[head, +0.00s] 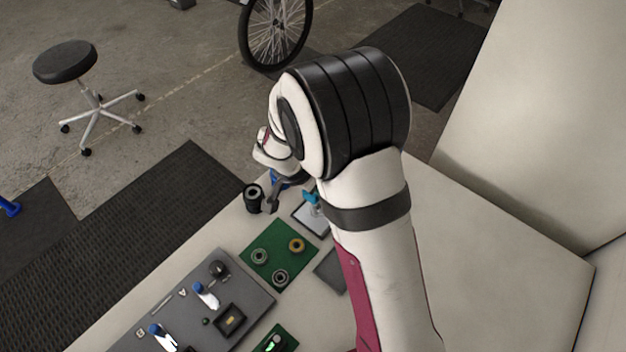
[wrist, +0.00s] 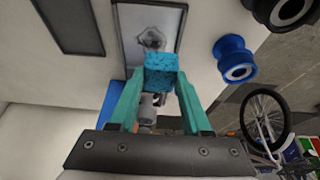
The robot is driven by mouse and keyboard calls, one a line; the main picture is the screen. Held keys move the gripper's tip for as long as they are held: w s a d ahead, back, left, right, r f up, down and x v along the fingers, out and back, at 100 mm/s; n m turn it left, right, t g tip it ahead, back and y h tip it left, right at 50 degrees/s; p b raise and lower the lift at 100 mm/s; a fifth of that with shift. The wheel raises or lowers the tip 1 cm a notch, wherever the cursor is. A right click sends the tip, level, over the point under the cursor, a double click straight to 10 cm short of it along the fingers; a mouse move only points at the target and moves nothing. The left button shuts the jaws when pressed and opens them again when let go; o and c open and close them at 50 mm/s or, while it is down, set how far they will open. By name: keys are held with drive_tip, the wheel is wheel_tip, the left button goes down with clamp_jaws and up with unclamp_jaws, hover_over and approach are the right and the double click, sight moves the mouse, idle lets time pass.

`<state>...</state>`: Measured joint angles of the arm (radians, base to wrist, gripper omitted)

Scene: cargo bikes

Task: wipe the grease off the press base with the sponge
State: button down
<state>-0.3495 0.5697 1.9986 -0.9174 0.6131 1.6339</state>
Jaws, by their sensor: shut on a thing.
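My gripper (wrist: 161,78) has teal fingers and is shut on a blue, speckled sponge (wrist: 162,72) in the wrist view. The press base (wrist: 128,22) is a pale plate with a dark rim, just beyond the sponge. A grey grease smear (wrist: 152,38) lies on it, close to the sponge's far edge. I cannot tell whether the sponge touches the plate. In the head view the press base (head: 313,226) is on the bench beside my arm, with the blue-teal sponge (head: 311,199) over it. My arm hides most of the gripper there.
A blue spool (wrist: 235,58) and a black spool (head: 253,198) stand near the press base. A green mat (head: 262,268) with several rings, a dark flat plate (head: 331,270) and a grey tray (head: 250,300) with small parts lie nearby. The bench right of my arm is bare.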

wheel_tip(320, 180, down, 4)
drive_tip(key=shift+f, duration=0.1)
drive_tip(key=shift+s+d+f, duration=0.1)
drive_tip(key=shift+d+f, duration=0.05)
drive_tip(key=shift+f, duration=0.05)
drive_tip(key=shift+s+d+f, duration=0.15)
drive_tip(key=shift+s+d, duration=1.2)
drive_tip(key=w+a, duration=0.3)
drive_tip(key=shift+w+d, duration=0.2)
drive_tip(key=shift+d, duration=0.05)
drive_tip(key=shift+s+d, duration=1.35)
drive_tip(key=shift+s, duration=0.05)
drive_tip(key=shift+w+a, duration=1.4)
drive_tip(key=shift+w, duration=0.05)
drive_tip(key=shift+s+r, duration=0.1)
drive_tip(key=shift+r, duration=3.95)
